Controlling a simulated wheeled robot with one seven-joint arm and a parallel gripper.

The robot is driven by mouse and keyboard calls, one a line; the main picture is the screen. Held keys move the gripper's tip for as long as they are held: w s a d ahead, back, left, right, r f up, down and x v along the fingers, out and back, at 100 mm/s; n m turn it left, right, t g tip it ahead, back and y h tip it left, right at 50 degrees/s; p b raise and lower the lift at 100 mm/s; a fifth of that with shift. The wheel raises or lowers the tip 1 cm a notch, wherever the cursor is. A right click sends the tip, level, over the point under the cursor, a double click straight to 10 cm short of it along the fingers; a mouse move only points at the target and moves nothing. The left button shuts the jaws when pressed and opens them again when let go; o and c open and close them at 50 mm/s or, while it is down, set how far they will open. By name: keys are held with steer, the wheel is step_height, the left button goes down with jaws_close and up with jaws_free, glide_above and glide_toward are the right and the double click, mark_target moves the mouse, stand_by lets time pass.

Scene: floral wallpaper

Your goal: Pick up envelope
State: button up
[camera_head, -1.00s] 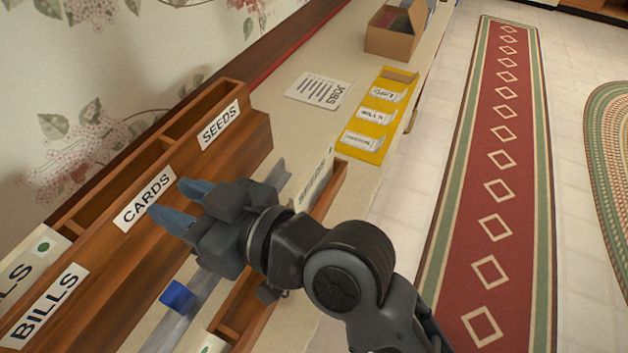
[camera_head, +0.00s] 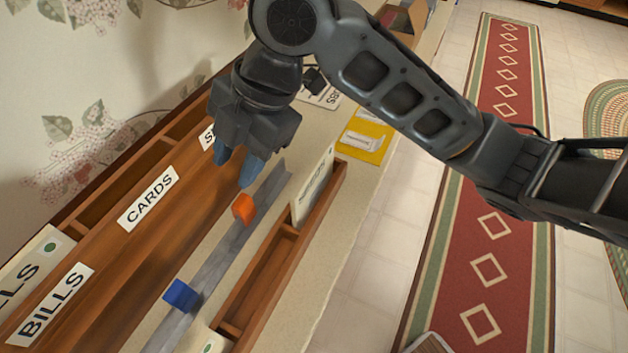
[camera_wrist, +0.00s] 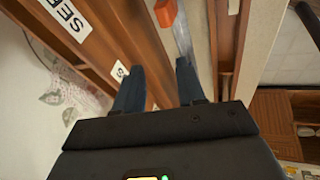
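A pale envelope (camera_head: 314,188) stands upright in the far part of the low wooden tray (camera_head: 262,284); its lettering is too oblique to read now. A second pale envelope with a green dot (camera_head: 211,343) shows at the tray's near end, cut off by the frame. Another envelope with a green dot (camera_head: 38,258) stands in the BILLS slot of the wall organizer.
An orange block (camera_head: 244,208) and a blue block (camera_head: 182,295) sit on the metal rail (camera_head: 215,262). The wooden organizer (camera_head: 165,232) with labels stands along the wall. A yellow board (camera_head: 363,143) lies beyond the tray. A patterned rug (camera_head: 507,260) covers the floor at right.

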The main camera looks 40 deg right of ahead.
mark_target(314, 164)
steer(key=d+h, duration=0.1)
steer(key=d, duration=0.2)
steer(key=s+d+n+g+h, duration=0.1)
steer(key=d+h, duration=0.1)
steer(key=d, duration=0.2)
steer(key=s+d+f+g+h, duration=0.1)
steer(key=d, duration=0.2)
steer(key=shift+d+n, duration=0.3)
steer(key=shift+d, duration=0.1)
steer(key=shift+w+d+f+p, duration=0.15)
steer(key=shift+f+p, duration=0.05)
steer(key=shift+f, duration=1.7)
steer(key=shift+w+d+f+p, duration=0.1)
steer(key=shift+f+p, duration=0.1)
steer(key=shift+f, duration=1.65)
jaws_close()
